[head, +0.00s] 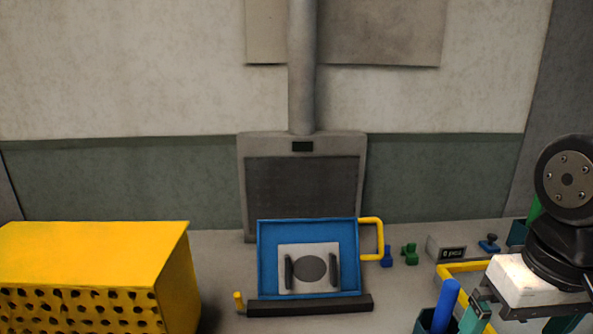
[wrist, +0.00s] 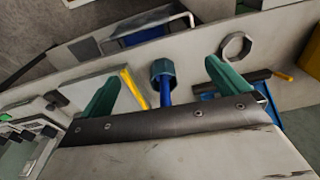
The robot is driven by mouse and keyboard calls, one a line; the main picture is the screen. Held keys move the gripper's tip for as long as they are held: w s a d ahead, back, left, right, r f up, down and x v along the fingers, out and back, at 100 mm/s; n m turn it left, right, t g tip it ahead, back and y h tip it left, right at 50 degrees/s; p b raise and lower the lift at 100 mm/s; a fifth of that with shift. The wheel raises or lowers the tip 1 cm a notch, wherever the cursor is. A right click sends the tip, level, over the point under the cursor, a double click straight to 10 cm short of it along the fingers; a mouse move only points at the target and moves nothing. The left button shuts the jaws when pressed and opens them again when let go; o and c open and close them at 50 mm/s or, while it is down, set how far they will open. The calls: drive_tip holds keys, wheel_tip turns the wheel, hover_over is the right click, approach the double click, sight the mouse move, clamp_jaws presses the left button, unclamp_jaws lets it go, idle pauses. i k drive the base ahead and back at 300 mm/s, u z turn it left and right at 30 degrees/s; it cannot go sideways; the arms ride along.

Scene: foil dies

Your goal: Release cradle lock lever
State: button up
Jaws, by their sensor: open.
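The blue cradle (head: 267,270) stands tilted back on the bench in the head view, with a grey plate (head: 310,251) on its face. A small yellow lever (head: 238,301) stands at the left end of the dark bar below the cradle; it may be the lock lever. A yellow loop handle (head: 381,238) is on the cradle's right side. My gripper (head: 478,312) is at the lower right, well away from the cradle. In the wrist view, its teal fingers (wrist: 162,75) are apart. A blue rod (wrist: 166,97) in a teal cup shows between them; contact is not visible.
A yellow perforated box (head: 100,255) fills the lower left. Small blue pieces (head: 386,256) and green pieces (head: 410,253) lie right of the cradle, near a grey display box (head: 446,249). A grey panel with a duct (head: 302,185) stands behind the cradle.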

sight(241, 306)
drive_tip(key=z, duration=0.2)
drive_tip(key=k, duration=0.65)
drive_tip(key=u, duration=0.9)
drive_tip(key=i, duration=0.5)
